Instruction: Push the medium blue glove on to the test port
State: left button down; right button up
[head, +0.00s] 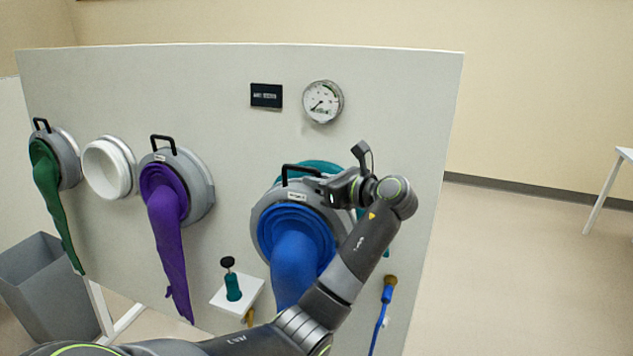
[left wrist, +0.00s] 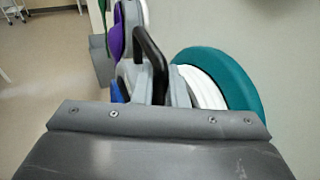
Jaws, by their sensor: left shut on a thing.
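The blue glove (head: 296,262) hangs from a grey ring (head: 262,213) with a black handle (head: 300,168) on top, on the right part of the panel. My left gripper (head: 312,182) is at this handle and shut on it. Its fingertips are partly hidden. In the left wrist view the handle (left wrist: 151,50) rises beyond my gripper's grey body. Behind the grey ring there, the test port shows as a white collar (left wrist: 203,88) with a teal flange (left wrist: 222,75). The ring is close in front of the white collar; I cannot tell whether it is seated. My right gripper is out of view.
A purple glove (head: 167,225), a bare white port (head: 107,168) and a green glove (head: 50,190) are to the left. A small shelf (head: 238,297) with a teal bottle stands out below. A gauge (head: 323,101) is above. A grey bin (head: 45,285) stands at lower left.

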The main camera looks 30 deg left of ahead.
aim_at(330, 169)
pick_arm(q)
jog(key=shift+w+a+f, duration=0.1)
jog(key=shift+w+a, duration=0.1)
jog(key=shift+w, duration=0.6)
jog(key=shift+w+a, duration=0.15)
jog(key=shift+w, duration=0.6)
jog(key=shift+w+a+f, duration=0.1)
jog(key=shift+w+a, duration=0.1)
jog(key=shift+w, duration=0.6)
dwell(1.1)
jog(key=shift+w+a, duration=0.15)
jog(key=shift+w, duration=0.45)
jog(key=shift+w+a, duration=0.15)
jog(key=shift+w, duration=0.45)
dwell(0.4)
jog(key=shift+w, duration=0.3)
dwell(0.8)
jog(key=c, duration=1.4)
grip_release()
jog(key=shift+f, duration=0.15)
jog(key=shift+o, duration=0.2)
jog(key=shift+f, duration=0.15)
